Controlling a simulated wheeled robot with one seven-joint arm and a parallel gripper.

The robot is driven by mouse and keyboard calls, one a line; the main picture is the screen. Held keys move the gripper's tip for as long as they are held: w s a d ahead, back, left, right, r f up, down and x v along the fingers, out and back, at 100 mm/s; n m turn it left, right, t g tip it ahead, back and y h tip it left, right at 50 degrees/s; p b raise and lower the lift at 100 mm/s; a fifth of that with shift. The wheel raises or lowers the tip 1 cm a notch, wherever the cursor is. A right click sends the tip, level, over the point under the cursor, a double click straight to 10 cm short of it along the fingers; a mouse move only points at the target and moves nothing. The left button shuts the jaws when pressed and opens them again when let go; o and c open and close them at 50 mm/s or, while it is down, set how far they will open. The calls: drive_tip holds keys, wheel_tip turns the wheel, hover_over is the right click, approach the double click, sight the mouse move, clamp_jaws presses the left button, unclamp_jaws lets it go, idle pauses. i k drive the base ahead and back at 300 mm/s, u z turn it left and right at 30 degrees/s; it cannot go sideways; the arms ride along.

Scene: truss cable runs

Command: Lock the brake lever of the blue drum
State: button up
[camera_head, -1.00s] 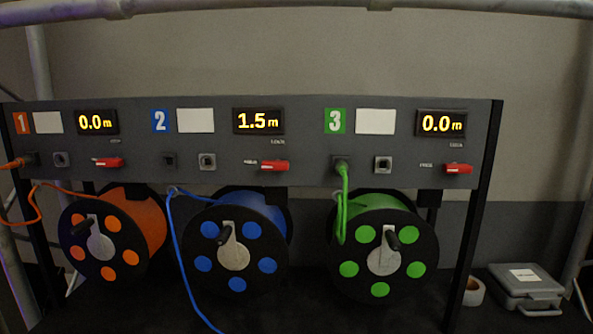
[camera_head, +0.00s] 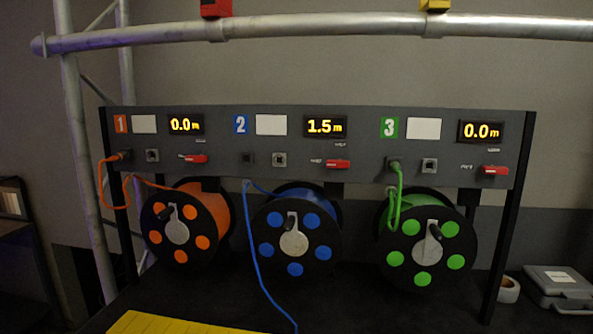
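The blue drum (camera_head: 322,262) hangs in the middle under the grey panel, below the number 2 label (camera_head: 240,124). Its display (camera_head: 326,127) reads 1.5 m. The red brake lever (camera_head: 338,164) of the blue drum is on the panel under that display and lies roughly level, with small lettering to its left and above it. I cannot read the lettering surely. A blue cable (camera_head: 255,270) runs from the drum down over the dark table. My gripper is not in view.
An orange drum (camera_head: 218,220) hangs left and a green drum (camera_head: 462,238) right, each with its own red lever (camera_head: 194,158), (camera_head: 495,170) and a 0.0 m display. A scaffold pipe (camera_head: 320,32) crosses above the panel. A yellow object (camera_head: 165,323) lies at the front left.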

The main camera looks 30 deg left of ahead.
sight(340, 163)
drive_tip(key=u, duration=0.7)
drive_tip(key=i, duration=1)
